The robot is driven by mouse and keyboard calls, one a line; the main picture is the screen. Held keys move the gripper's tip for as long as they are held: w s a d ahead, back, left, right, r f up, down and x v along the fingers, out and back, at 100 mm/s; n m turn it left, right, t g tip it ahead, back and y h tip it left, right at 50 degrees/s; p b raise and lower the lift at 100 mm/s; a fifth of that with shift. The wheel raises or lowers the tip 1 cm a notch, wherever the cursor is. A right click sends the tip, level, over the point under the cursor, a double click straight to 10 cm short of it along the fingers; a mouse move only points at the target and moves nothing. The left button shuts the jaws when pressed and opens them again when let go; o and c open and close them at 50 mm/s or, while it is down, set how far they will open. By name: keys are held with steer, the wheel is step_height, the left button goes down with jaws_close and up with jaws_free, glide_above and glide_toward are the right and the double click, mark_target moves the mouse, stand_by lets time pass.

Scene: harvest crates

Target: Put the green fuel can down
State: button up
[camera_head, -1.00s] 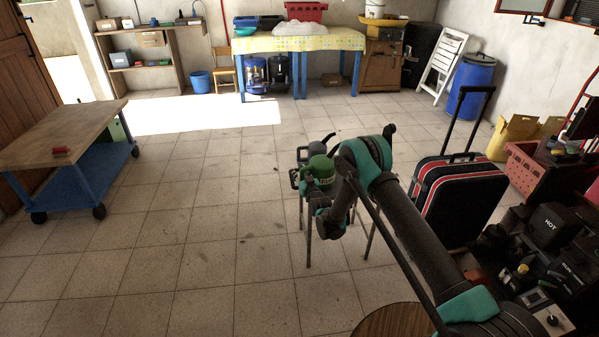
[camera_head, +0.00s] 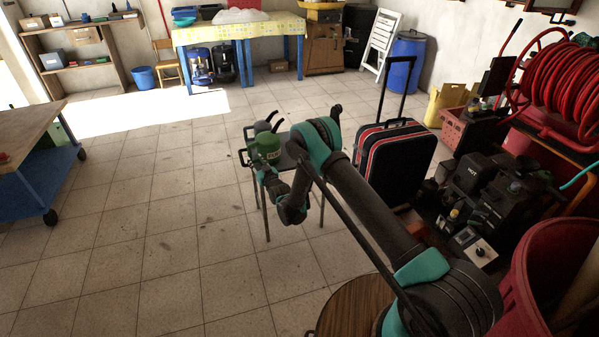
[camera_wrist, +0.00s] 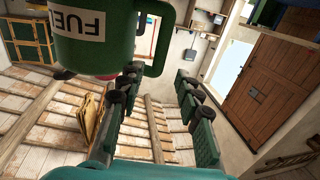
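The green fuel can (camera_head: 265,148) shows in the head view at the left side of a small dark-topped stand (camera_head: 291,158). Whether it rests on the top cannot be made out. In the wrist view the can (camera_wrist: 95,45) is large at the upper left, with its "FUEL" label and handle showing. My gripper (camera_wrist: 160,75) has its two fingers clearly apart. The lower end of the can's handle lies near and between the fingertips, and I see no clamping. In the head view my wrist stands just right of and below the can, and the fingertips are hidden.
A dark grey vessel (camera_head: 266,126) is behind the can. A black and red suitcase (camera_head: 396,160) stands right of the stand. A round wooden top (camera_head: 345,310) and a red bin (camera_head: 520,285) are close in front. A blue trolley (camera_head: 35,195) is left. Tiled floor between is clear.

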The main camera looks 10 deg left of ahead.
steer(key=w+d+r+m+g+h, duration=0.1)
steer(key=w+d+r+h, duration=0.15)
steer(key=d+r, duration=0.55)
steer(key=w+d+r+m+h, duration=0.1)
steer(key=w+d+r+h, duration=0.15)
steer(key=d+r, duration=0.45)
steer(key=s+d+r+m+g+h, duration=0.1)
steer(key=s+d+r, duration=0.2)
steer(key=d, duration=0.7)
steer(key=s+d+r+m+g+h, duration=0.1)
steer(key=s+d+r+h, duration=0.15)
steer(key=d, duration=0.75)
steer(key=s+d+r+m+g+h, duration=0.2)
steer(key=s+d+g, duration=0.1)
steer(key=s+d, duration=1.25)
steer(key=s+d+f+m+g, duration=0.1)
steer(key=s+d, duration=0.4)
steer(key=s, duration=0.7)
steer(key=s+d+f+m+g+h, duration=0.1)
steer(key=s+d+f, duration=0.3)
steer(key=s, duration=0.8)
steer(key=shift+d+f+g, duration=0.2)
steer(key=shift+d+g, duration=0.4)
steer(key=shift+d, duration=0.05)
steer(key=shift+w+h, duration=0.1)
steer(key=shift+h, duration=0.15)
